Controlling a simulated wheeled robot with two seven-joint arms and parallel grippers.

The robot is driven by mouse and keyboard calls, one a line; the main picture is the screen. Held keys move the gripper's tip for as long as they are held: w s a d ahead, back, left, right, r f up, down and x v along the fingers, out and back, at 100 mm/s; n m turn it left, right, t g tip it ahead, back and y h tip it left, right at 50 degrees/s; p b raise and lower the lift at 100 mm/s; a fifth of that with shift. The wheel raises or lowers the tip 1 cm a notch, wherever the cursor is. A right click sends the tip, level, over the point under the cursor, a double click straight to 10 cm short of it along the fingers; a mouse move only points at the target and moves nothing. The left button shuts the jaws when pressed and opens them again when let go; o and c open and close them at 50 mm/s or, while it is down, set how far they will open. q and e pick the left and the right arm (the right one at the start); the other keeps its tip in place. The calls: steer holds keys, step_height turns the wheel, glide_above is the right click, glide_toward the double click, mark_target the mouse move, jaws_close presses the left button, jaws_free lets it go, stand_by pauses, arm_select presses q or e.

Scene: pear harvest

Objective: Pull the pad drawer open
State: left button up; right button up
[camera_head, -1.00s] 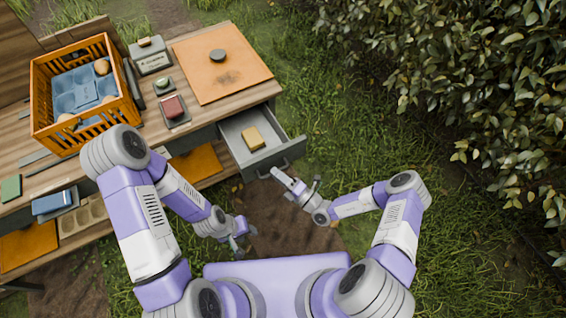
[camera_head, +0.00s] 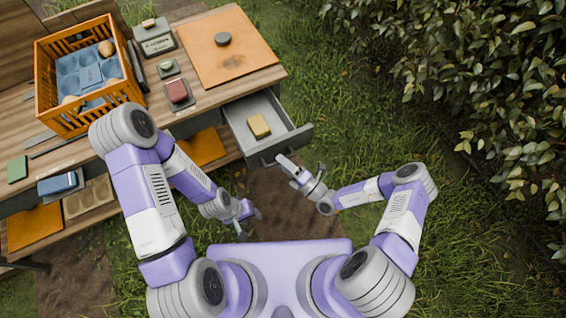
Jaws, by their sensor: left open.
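The grey drawer (camera_head: 292,138) stands pulled out from under the right end of the wooden bench. A yellow pad (camera_head: 258,125) lies inside it. The drawer's front panel has a bar handle. My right gripper (camera_head: 303,164) is just outside the drawer front, close to the handle. Its two fingers are spread with nothing seen between them. I cannot tell whether a finger touches the handle. My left gripper (camera_head: 249,224) is open and empty, low in front of the bench, apart from the drawer.
On the bench top (camera_head: 150,118) stand an orange crate (camera_head: 118,93), a red pad (camera_head: 177,91) and an orange board (camera_head: 235,65) with a dark knob. A lower shelf holds an orange sheet (camera_head: 203,147). Grass is clear to the right, before a leafy hedge (camera_head: 480,80).

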steer(key=v, duration=0.7)
steer(key=shift+s+d, duration=0.2)
steer(key=shift+d, duration=0.05)
steer(key=s+a+f+n+g+h, duration=0.1)
steer(key=s+a+n+g, duration=0.2)
steer(key=s+n+g, duration=0.6)
steer(key=s+a+f+n+g, duration=0.1)
steer(key=s+a+n+g, duration=0.2)
steer(key=s+n+g, duration=0.7)
steer(key=w+d+f+n+t+h, duration=0.1)
steer(key=d+n+h, duration=0.25)
steer(key=n, duration=0.35)
steer(key=d+f+n+t+h, duration=0.1)
steer(key=d+n+h, duration=0.2)
steer(key=n+h, duration=0.3)
steer(key=w+d+r+n+t, duration=0.1)
steer(key=w+n+t, duration=0.3)
steer(key=n, duration=0.5)
steer(key=shift+w+d+r, duration=0.25)
steer(key=shift+w+r, duration=0.5)
